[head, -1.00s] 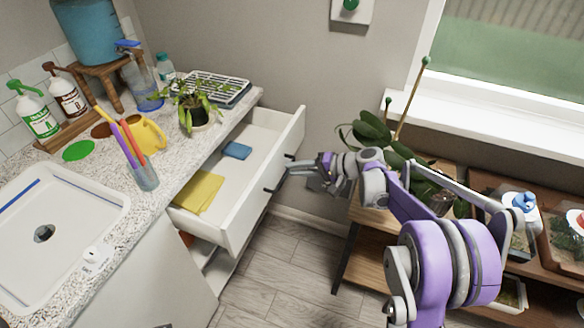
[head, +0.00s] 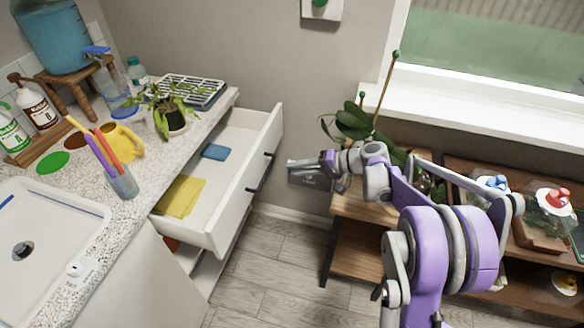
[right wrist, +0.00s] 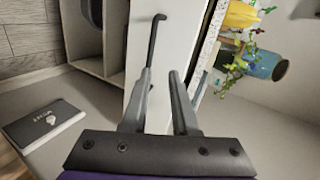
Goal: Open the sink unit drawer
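The sink unit drawer (head: 222,205) is white and stands pulled well out of the unit, with a yellow cloth (head: 181,196) and a blue sponge (head: 215,152) inside. Its dark bar handle (head: 260,173) is on the front panel; the drawer front (right wrist: 165,60) and handle (right wrist: 153,45) also show in the right wrist view. My right gripper (head: 298,163) is just right of the handle, apart from it. In the right wrist view its two fingers (right wrist: 160,90) are spread with nothing held between them. My left gripper is not in view.
The speckled counter (head: 150,185) holds a white sink (head: 45,245), a pen cup (head: 121,182) and a potted plant (head: 168,118). A wooden shelf (head: 345,250) with plants stands to the right. Grey floor (head: 275,265) lies clear between drawer and shelf.

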